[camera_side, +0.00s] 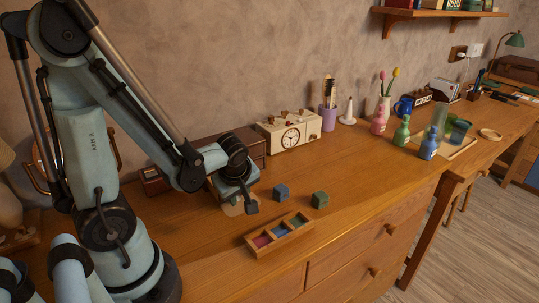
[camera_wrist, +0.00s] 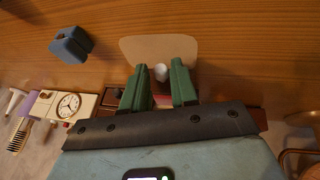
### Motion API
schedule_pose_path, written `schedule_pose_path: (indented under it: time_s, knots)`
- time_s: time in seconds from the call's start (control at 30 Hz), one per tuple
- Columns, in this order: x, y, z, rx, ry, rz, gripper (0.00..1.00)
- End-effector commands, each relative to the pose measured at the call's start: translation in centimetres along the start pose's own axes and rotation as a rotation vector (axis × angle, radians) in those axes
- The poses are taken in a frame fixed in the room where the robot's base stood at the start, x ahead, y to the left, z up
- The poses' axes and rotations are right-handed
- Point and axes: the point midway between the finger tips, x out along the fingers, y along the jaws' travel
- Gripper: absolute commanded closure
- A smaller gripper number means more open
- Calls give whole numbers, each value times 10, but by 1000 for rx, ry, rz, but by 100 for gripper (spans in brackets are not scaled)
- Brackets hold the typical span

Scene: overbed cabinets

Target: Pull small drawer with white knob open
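The white knob (camera_wrist: 161,73) shows in the wrist view between the two green fingers of my gripper (camera_wrist: 160,76). The fingers stand apart, one on each side of it; I cannot tell whether either touches it. The knob appears to belong to the low brown wooden box (camera_side: 236,143), which also shows in the wrist view (camera_wrist: 116,97); my gripper hides most of its front. A reddish patch (camera_wrist: 162,100) shows behind the knob. In the side view my gripper (camera_side: 248,207) is low over the desk in front of the box, and the knob is hidden there.
A beige flat piece (camera_wrist: 150,48) lies on the desk by the fingertips. A blue cube (camera_side: 281,191), a green cube (camera_side: 319,199) and a divided wooden tray (camera_side: 277,233) are in front. A white clock unit (camera_side: 290,132) stands right of the box.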

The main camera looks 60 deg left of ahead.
Motion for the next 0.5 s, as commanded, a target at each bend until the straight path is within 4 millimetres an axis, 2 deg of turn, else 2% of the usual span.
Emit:
schedule_pose_path:
  time_s: [0.03,0.1,0.5]
  knots:
    - [0,0,0,0,1,0,64]
    - [0,0,0,0,1,0,56]
    - [-3,0,-1,1,2,0,56]
